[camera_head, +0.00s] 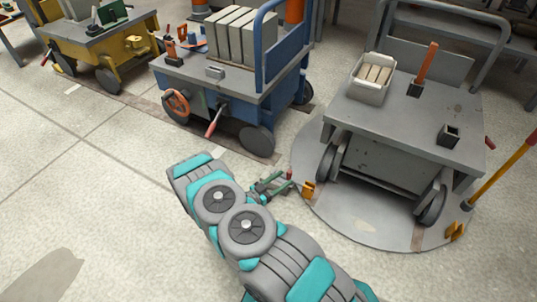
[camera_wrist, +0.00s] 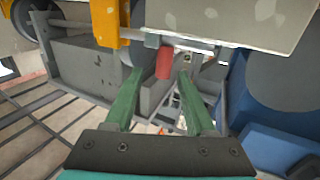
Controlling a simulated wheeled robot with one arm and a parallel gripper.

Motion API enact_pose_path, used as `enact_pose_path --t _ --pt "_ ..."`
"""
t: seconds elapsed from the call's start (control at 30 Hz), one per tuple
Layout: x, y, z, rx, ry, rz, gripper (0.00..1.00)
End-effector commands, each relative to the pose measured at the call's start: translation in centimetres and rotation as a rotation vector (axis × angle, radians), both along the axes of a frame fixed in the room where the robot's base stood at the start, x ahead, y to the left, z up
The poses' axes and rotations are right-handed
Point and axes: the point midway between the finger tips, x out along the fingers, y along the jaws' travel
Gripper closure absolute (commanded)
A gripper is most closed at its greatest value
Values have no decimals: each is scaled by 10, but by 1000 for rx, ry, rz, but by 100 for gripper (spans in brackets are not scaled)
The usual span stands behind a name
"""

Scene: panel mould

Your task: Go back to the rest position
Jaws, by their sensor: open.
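My gripper (camera_head: 284,184) is in the head view just above the floor, by the left rim of the round floor plate (camera_head: 361,225). Its green fingers are open. In the wrist view my gripper (camera_wrist: 160,78) has its two fingers spread apart. A red cylindrical part (camera_wrist: 164,62) shows between and beyond the fingertips; I cannot tell how far away it is. Nothing is visibly held.
A grey cart (camera_head: 455,105) on the plate carries a bin of pale blocks (camera_head: 371,82), an orange-handled tool and a small dark box. A blue cart (camera_head: 240,80) carries grey slabs. A yellow cart (camera_head: 80,45) stands left. Floor at lower left is clear.

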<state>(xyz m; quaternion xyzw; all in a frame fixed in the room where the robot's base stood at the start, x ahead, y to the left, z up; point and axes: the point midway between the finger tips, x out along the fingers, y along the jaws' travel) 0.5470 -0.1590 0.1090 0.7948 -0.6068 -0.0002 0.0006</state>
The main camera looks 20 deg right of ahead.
Motion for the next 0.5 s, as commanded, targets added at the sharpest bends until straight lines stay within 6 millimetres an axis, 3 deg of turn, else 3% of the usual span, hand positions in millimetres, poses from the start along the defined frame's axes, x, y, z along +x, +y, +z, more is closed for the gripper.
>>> enact_pose_path --t 0.27,0.5 --pt "6 3 1 27 -3 9 45" --pt "57 33 10 261 -16 97 45"
